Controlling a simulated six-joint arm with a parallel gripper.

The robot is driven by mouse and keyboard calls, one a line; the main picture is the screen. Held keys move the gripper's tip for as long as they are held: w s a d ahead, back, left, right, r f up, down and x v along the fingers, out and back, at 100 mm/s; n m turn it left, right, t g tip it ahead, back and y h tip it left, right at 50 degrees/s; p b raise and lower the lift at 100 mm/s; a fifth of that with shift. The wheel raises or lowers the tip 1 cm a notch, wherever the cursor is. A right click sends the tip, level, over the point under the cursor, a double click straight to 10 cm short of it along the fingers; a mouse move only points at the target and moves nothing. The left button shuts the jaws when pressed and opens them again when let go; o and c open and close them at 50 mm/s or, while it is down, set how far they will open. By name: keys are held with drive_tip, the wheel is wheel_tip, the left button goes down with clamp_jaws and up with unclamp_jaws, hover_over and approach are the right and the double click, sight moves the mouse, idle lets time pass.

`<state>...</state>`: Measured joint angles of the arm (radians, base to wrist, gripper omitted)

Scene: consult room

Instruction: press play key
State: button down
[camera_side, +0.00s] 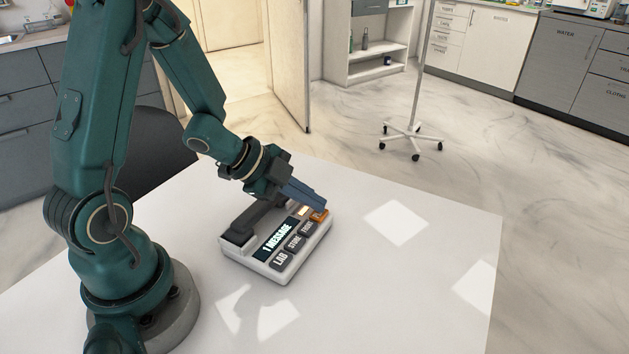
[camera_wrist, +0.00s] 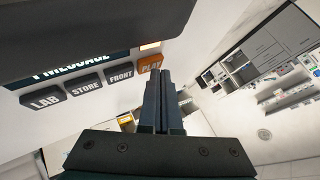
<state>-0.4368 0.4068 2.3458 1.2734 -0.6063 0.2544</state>
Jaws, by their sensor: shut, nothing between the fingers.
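A white desk phone (camera_side: 283,268) sits on the white table, with a dark handset (camera_side: 243,224) along its far-left side. Its screen (camera_side: 277,240) reads "1 MESSAGE". The orange PLAY key (camera_side: 320,216) is at the end of a row of dark keys; it also shows in the wrist view (camera_wrist: 149,65). My gripper (camera_side: 318,208) is shut and empty, its fingertips right at the PLAY key. In the wrist view my fingers (camera_wrist: 160,76) appear beside the key's right edge. I cannot tell whether they touch it or whether it is pushed down.
Dark keys LAB (camera_wrist: 44,101), STORE (camera_wrist: 86,86) and FRONT (camera_wrist: 120,74) lie beside the PLAY key. A small lit lamp (camera_side: 303,211) is close to it. The white table (camera_side: 390,290) is clear to the right and in front of the phone.

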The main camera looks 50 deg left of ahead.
sight(313, 213)
drive_tip(key=shift+f, duration=0.25)
idle(0.5)
drive_tip(key=shift+r, duration=0.85)
drive_tip(key=shift+r, duration=2.5)
drive_tip(key=shift+d, duration=0.1)
